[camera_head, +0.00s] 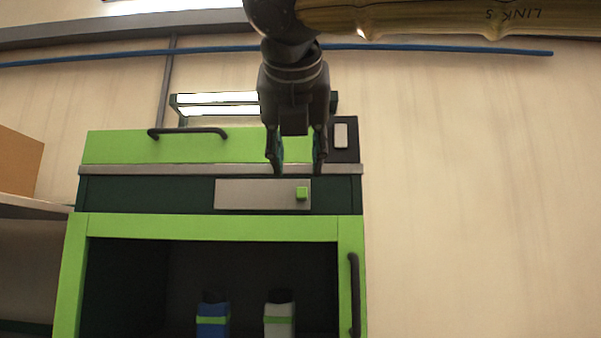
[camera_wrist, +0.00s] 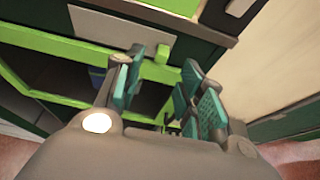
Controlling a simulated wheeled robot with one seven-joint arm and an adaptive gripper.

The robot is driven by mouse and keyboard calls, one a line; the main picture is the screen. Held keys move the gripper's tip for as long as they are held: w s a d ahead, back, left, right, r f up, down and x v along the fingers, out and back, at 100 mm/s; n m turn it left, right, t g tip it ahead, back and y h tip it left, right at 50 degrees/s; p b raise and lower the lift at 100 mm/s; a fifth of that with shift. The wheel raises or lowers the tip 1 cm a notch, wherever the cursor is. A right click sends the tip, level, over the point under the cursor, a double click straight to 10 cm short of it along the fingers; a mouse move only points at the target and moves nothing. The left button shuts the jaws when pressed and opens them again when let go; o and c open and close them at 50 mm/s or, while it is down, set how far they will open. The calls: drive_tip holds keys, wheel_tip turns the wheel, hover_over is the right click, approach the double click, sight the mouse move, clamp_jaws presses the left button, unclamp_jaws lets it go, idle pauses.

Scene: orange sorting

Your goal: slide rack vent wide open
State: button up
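A grey plate (camera_head: 245,194), which looks like the rack vent, sits in the dark green band across the rack front. Its small green knob (camera_head: 302,193) is at the plate's right end. In the wrist view the plate (camera_wrist: 115,30) and knob (camera_wrist: 162,57) lie beyond my fingers. My gripper (camera_head: 297,166) points down in the head view, its tips just above the knob's height in the picture. The two fingers (camera_wrist: 166,88) are apart with nothing between them. I see no contact with the knob; how far in front of it my gripper is, I cannot tell.
A dark handle (camera_head: 188,132) is on the green upper panel, and an upright handle (camera_head: 354,295) is on the right post. Blue (camera_head: 212,318) and grey (camera_head: 279,318) bottles stand in the open bay. A switch box (camera_head: 341,150) is at the upper right. Bare wall lies right.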

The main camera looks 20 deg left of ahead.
sight(302, 184)
drive_tip(key=x, duration=0.2)
drive_tip(key=p+x, duration=0.1)
drive_tip(key=x, duration=0.4)
drive_tip(key=shift+w+d+r, duration=0.15)
drive_tip(key=shift+w+d, duration=0.2)
drive_tip(key=shift+w, duration=0.05)
drive_tip(key=shift+s+a+p, duration=0.2)
drive_tip(key=shift+a+p, duration=0.05)
drive_tip(key=shift+p, duration=0.3)
drive_tip(key=shift+w+f, duration=0.4)
drive_tip(key=shift+w, duration=0.25)
drive_tip(key=shift+s, duration=0.15)
drive_tip(key=shift+s+r, duration=0.1)
drive_tip(key=shift+c, duration=1.4)
clamp_jaws()
